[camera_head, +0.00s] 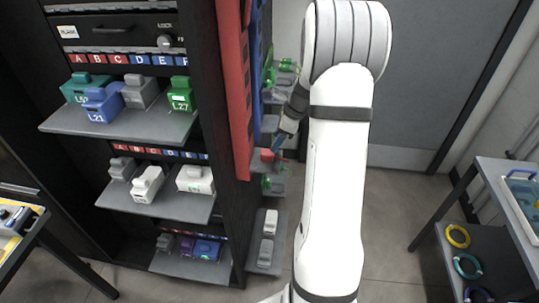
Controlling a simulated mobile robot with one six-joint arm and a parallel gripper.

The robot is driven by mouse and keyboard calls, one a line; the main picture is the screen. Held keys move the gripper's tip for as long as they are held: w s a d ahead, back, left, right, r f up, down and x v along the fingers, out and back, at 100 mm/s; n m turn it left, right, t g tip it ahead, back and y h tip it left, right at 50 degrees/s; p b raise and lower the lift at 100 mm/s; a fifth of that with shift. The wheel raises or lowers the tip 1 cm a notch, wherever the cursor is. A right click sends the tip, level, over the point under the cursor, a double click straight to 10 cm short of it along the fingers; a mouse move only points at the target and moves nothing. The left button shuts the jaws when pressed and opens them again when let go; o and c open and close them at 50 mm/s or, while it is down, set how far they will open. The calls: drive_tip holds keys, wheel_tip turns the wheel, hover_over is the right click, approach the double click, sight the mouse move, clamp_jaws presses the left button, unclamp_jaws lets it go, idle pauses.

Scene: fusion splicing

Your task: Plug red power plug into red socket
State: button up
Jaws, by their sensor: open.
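A small red piece (267,155), possibly the red plug, sits on a grey side shelf at the right side of the black rack. My gripper (279,142) is small and partly hidden beside my white arm; its tip is just above and right of the red piece. It is open, and I see nothing held in it. A tall red panel (234,85) runs down the rack's right edge, with a blue one beside it. I cannot make out the red socket.
The black rack (200,60) carries grey shelves with grey, green and blue boxes (102,104). More side shelves with green and grey parts (268,252) stick out close to my arm. A table with coloured rings (457,236) stands at right. Floor between is free.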

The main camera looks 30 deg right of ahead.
sight(268, 152)
drive_tip(key=shift+x, duration=1.2)
drive_tip(key=shift+p+x, duration=0.55)
drive_tip(key=shift+x, duration=2.15)
drive_tip(key=shift+w+a+r, duration=0.1)
drive_tip(key=shift+a, duration=0.05)
drive_tip(key=shift+c, duration=0.3)
drive_tip(key=c, duration=0.9)
drive_tip(key=shift+r, duration=0.1)
drive_tip(key=shift+c, duration=0.3)
